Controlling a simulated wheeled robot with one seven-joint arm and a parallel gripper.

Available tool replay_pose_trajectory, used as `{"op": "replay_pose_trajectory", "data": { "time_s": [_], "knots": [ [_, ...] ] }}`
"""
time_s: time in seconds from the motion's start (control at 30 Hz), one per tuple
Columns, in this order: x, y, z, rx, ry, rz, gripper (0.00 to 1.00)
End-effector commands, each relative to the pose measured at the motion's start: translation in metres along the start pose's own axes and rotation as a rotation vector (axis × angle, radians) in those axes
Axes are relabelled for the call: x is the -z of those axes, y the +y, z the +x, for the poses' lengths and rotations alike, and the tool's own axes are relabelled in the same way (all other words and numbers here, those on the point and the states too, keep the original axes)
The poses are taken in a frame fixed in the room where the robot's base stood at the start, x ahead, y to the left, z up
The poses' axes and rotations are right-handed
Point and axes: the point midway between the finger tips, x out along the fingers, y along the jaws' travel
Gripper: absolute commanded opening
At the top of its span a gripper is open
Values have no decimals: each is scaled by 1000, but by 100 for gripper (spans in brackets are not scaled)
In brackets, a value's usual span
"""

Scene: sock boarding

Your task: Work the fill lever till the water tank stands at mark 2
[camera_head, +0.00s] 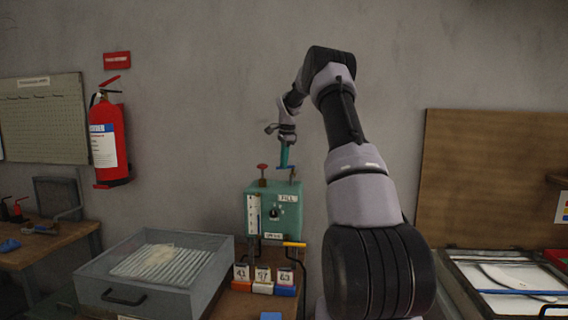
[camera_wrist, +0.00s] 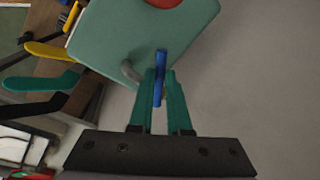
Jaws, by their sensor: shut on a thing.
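The green water tank (camera_head: 273,205) with a FILL label stands on the bench in the head view. Its top also shows in the wrist view (camera_wrist: 120,45). A white upright gauge strip (camera_head: 254,214) is on its front left; the level and marks are too small to read. A blue lever handle (camera_head: 288,168) is at the tank's top right. My gripper (camera_head: 285,160) is above it, pointing down. In the wrist view my gripper's teal fingers (camera_wrist: 160,100) are shut on the blue lever handle (camera_wrist: 161,65), one on each side.
A red knob (camera_head: 262,167) stands on the tank's top left. A yellow-handled lever (camera_head: 294,244) and small numbered blocks (camera_head: 263,280) are in front of the tank. A grey lidded tray (camera_head: 150,272) is at left. A fire extinguisher (camera_head: 108,140) hangs on the wall.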

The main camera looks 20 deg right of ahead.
Motion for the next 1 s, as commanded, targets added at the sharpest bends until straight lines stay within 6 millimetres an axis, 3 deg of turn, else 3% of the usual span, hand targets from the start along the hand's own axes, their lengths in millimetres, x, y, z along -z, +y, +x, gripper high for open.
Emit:
{"op": "replay_pose_trajectory", "data": {
  "time_s": [1.0],
  "knots": [
    [4,-26,5,1,115,579,0]
  ]
}}
